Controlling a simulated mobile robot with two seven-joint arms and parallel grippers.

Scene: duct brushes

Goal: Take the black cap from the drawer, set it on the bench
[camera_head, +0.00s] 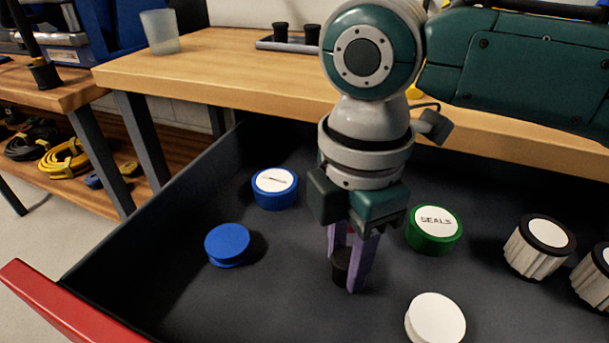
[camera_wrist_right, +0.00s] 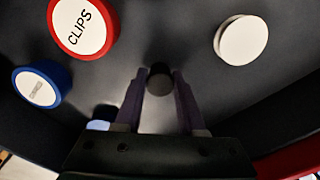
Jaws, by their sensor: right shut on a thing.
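The black cap (camera_head: 340,268) is low in the open drawer (camera_head: 150,295), between the purple fingers of my right gripper (camera_head: 350,272). The gripper points down and is shut on the cap, and one finger hides part of it. In the right wrist view the cap (camera_wrist_right: 160,79) shows between the fingertips (camera_wrist_right: 160,84). I cannot tell whether it still touches the drawer floor. The wooden bench (camera_head: 225,75) stands behind and above the drawer. My left gripper is in neither view.
Around the gripper lie a blue lid (camera_head: 227,244), a blue tin (camera_head: 275,188), a green SEALS tin (camera_head: 434,230), a white lid (camera_head: 435,318) and pleated filters (camera_head: 538,247). A red CLIPS tin (camera_wrist_right: 83,26) is nearby. The bench holds a cup (camera_head: 160,31) and a rack (camera_head: 290,43); its front left is clear.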

